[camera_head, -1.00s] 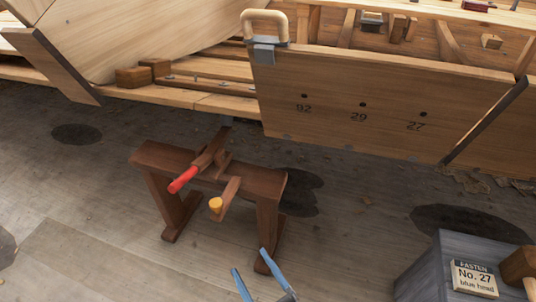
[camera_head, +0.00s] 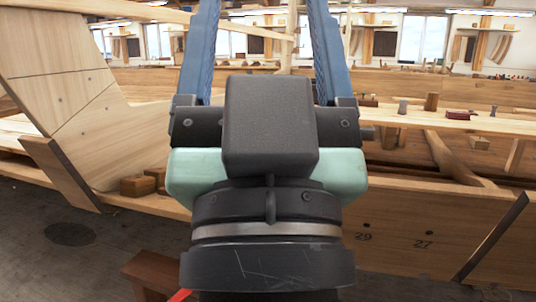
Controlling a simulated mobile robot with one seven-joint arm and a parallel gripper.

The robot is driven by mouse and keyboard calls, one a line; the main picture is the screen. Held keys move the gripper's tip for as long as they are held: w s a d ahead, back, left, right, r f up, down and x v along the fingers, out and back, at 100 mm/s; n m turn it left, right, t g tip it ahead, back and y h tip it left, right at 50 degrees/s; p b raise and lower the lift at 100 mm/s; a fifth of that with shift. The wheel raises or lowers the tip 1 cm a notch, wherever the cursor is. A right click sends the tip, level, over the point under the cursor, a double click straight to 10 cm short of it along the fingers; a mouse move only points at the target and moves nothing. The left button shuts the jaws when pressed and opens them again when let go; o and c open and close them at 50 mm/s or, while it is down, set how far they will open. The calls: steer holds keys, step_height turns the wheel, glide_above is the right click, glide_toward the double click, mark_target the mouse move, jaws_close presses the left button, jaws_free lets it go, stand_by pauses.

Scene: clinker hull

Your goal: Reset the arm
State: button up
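My gripper (camera_head: 265,45) fills the middle of the head view, raised close to the camera and pointing up and away. Its two long blue fingers stand wide apart, with nothing visible between them. The black and pale green gripper body hides the middle of the hull behind it, including the left part of the numbered plank (camera_head: 430,230). The numbers 29 and 27 show on that plank beside small dark holes.
A wooden sawhorse (camera_head: 152,270) stands low at the left, mostly hidden by my arm, with a bit of red handle (camera_head: 180,295) beside it. Wooden blocks (camera_head: 138,186) sit on the hull at left. Small tools and blocks (camera_head: 431,102) stand on the ledge at right.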

step_height(320, 180, up, 36)
steer(key=p, duration=3.4)
steer(key=shift+s+f+p, duration=0.25)
steer(key=shift+s+p, duration=0.15)
steer(key=shift+s, duration=0.05)
